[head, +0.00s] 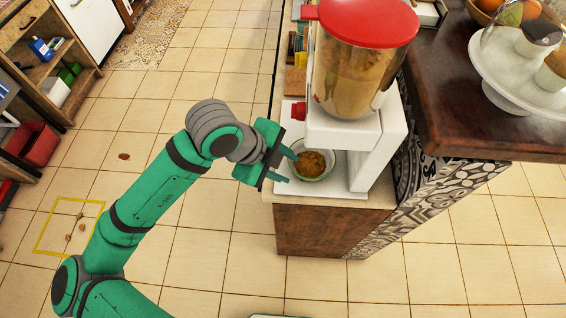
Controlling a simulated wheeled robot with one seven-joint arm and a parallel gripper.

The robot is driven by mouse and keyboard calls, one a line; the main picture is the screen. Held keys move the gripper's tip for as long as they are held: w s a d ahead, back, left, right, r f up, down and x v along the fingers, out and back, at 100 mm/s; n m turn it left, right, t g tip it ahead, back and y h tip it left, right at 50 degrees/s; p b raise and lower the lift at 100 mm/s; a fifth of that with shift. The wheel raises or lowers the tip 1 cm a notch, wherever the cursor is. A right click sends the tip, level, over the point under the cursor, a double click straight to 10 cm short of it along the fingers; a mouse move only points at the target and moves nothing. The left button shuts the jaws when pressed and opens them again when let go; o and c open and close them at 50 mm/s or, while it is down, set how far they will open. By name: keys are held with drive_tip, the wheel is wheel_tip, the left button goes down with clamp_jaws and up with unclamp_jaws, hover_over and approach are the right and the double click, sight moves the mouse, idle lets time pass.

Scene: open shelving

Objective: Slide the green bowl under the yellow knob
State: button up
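A pale green bowl (328,174) filled with brown pieces stands on the white base of a dispenser (350,131), below its front. A red knob (299,111) sticks out of the dispenser's left side, above and slightly left of the bowl in the picture. I see no yellow knob. My gripper (291,168) is at the bowl's left edge, its two teal fingers spread apart and pointing right at the bowl. I cannot tell whether a finger touches the rim.
The dispenser has a clear container with a red lid (366,20) and stands at the counter's end. A cake stand (505,75) is on the dark counter to the right. Open shelving (45,60) is at far left. The tiled floor between is mostly clear.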

sight(299, 174)
drive_tip(key=x, duration=0.9)
drive_tip(key=shift+d+f, duration=0.15)
drive_tip(key=shift+f, duration=0.05)
clamp_jaws()
